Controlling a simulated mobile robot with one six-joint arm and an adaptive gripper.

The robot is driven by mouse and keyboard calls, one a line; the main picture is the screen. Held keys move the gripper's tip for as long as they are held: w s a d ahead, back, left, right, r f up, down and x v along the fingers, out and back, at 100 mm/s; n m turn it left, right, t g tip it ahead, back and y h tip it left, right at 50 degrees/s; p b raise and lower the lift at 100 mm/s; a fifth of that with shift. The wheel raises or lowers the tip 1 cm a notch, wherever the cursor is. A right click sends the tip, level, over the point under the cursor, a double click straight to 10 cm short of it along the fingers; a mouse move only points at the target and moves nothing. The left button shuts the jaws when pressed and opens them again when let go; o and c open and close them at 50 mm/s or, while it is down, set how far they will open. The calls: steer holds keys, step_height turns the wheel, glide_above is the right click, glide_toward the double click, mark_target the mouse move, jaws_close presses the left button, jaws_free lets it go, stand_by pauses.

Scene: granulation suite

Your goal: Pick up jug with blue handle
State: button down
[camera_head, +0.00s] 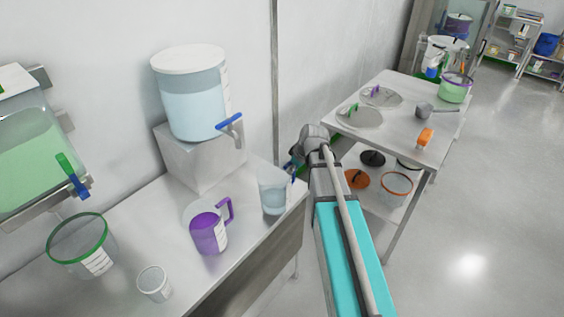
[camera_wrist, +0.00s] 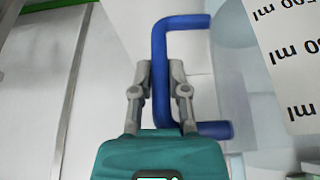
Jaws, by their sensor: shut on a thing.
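The clear jug with the blue handle (camera_head: 272,193) is near the right end of the steel bench in the head view. It is upright, with clear liquid inside, and seems to rest on the bench top; I cannot tell whether it is slightly raised. In the wrist view its blue handle (camera_wrist: 159,42) runs between the fingers of my gripper (camera_wrist: 161,72), which is shut on it. The jug's wall with printed ml marks (camera_wrist: 290,60) is to the right. In the head view my arm mostly hides the gripper.
A purple jug (camera_head: 209,232) stands left of the clear jug, with a small clear beaker (camera_head: 154,284) and a green-rimmed container (camera_head: 82,247) further left. A tapped drum (camera_head: 192,95) sits on a block (camera_head: 200,160) behind. A second table (camera_head: 397,125) stands right, beyond a gap.

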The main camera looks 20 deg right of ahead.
steer(key=shift+s+d, duration=0.45)
steer(key=shift+s, duration=0.25)
steer(key=shift+s+d, duration=0.45)
steer(key=shift+s, duration=0.2)
steer(key=shift+s, duration=0.1)
stand_by(0.4)
